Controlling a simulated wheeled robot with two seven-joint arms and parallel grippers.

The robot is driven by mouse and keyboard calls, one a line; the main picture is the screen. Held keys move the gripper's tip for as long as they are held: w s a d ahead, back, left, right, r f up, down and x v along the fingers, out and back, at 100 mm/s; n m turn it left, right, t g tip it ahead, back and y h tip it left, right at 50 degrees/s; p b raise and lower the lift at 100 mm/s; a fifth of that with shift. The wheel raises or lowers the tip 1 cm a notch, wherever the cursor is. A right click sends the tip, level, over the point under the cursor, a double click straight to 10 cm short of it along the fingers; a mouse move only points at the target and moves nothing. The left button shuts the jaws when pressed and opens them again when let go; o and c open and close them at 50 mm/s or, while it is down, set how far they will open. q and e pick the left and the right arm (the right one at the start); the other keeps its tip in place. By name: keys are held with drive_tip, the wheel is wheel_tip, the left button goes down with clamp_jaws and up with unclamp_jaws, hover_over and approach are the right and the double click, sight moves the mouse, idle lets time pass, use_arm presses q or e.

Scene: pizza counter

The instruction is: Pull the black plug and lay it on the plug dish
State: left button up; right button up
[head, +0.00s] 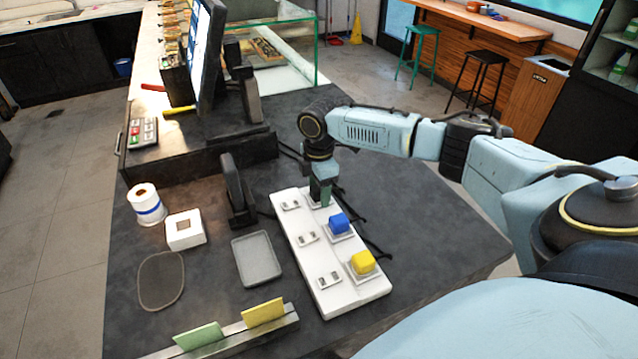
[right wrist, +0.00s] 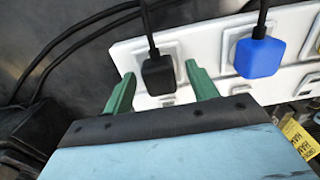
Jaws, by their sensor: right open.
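The black plug (right wrist: 159,76) sits in a socket of the white power strip (right wrist: 206,50), its cord running up in the right wrist view. In the head view my right gripper (head: 321,192) points down over the far end of the strip (head: 318,268) and hides the plug. In the right wrist view my right gripper (right wrist: 160,70) is open, its green fingers on either side of the plug with gaps. A shallow grey rectangular tray (head: 257,259), which looks like the plug dish, lies empty left of the strip. My left gripper is not in view.
A blue plug (head: 339,222) and a yellow plug (head: 362,262) sit along the strip. A dark stand (head: 237,190), a white box (head: 185,230), a paper roll (head: 147,204) and a dark mat (head: 161,280) are to the left. A card holder (head: 236,334) is in front.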

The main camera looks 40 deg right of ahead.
idle(0.4)
drive_tip(key=shift+p, duration=0.45)
clamp_jaws()
drive_tip(key=shift+r+p, duration=3.05)
drive_tip(key=shift+p, duration=0.5)
